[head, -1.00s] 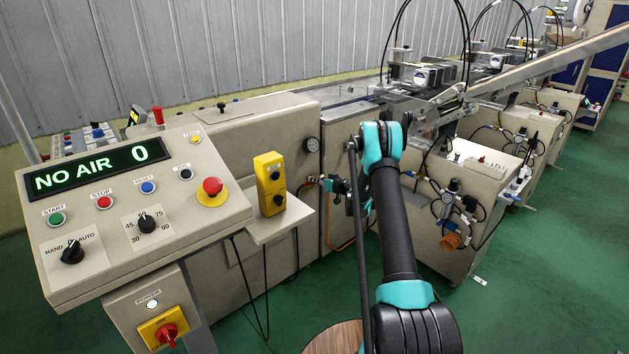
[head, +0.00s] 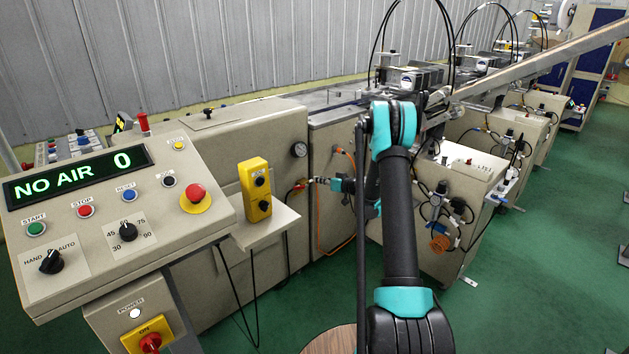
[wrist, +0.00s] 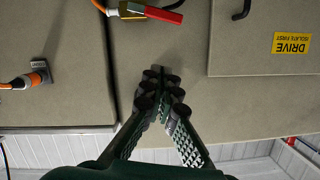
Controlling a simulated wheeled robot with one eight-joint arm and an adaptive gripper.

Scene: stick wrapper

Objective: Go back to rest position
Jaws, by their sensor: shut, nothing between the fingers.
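My gripper (wrist: 160,85) is shut and empty in the wrist view, its fingertips close together in front of the beige machine panel. In the head view my gripper (head: 318,181) is small, beyond my arm's elbow, near the machine's side. A valve with a red handle (wrist: 165,15) and brass body is at the top of the wrist view, apart from the fingertips. In the head view the valve (head: 298,187) is just left of my gripper. My upper arm covers part of the machine.
The control panel (head: 120,195) at left reads "NO AIR 0". A yellow switch box (head: 256,190) stands on a shelf beside it. An orange hose fitting (wrist: 25,80) and a yellow "DRIVE" label (wrist: 291,43) are on the panels.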

